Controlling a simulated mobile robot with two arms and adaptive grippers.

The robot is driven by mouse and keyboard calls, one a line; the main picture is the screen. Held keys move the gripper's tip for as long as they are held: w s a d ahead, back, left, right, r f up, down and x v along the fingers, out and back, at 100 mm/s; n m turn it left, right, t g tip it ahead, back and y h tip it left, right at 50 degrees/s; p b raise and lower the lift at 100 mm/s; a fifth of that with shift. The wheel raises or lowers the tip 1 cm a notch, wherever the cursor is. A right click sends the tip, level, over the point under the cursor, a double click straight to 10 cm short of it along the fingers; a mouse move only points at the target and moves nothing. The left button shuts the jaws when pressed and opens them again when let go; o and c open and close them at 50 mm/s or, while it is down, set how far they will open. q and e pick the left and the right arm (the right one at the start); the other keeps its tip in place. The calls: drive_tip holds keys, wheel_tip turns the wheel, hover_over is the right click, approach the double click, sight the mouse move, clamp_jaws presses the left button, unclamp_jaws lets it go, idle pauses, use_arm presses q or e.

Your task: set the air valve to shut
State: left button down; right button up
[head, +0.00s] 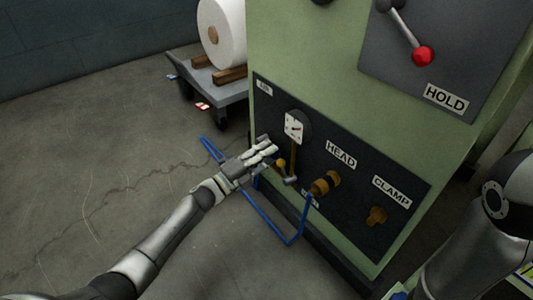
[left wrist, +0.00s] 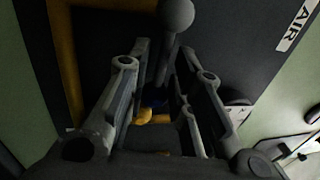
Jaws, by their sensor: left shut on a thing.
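The air valve's lever, a grey stem with a round grey end (left wrist: 176,14), shows between my left gripper's fingers in the left wrist view. My left gripper (head: 272,149) is at the dark panel, just below the gauge, beside a brass pipe (head: 292,158). It is shut on the lever; the fingers hide part of the valve. The AIR label (left wrist: 303,17) is at the upper right of the left wrist view. In the head view a small yellow part (head: 281,163) shows just below the fingers. My right gripper is out of view.
A round gauge (head: 295,126) sits above the valve. Brass knobs for HEAD (head: 326,183) and CLAMP (head: 377,215) are to the right. A blue rail (head: 265,220) stands low in front. A red-knobbed HOLD lever (head: 422,56) is above. A cart (head: 225,88) carries a white roll.

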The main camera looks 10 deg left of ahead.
use_arm(q)
drive_tip(key=shift+f, duration=0.1)
drive_tip(key=c, duration=1.3)
unclamp_jaws()
drive_tip(key=shift+o, duration=0.2)
drive_tip(key=shift+s, duration=0.1)
drive_tip(key=v, duration=1.2)
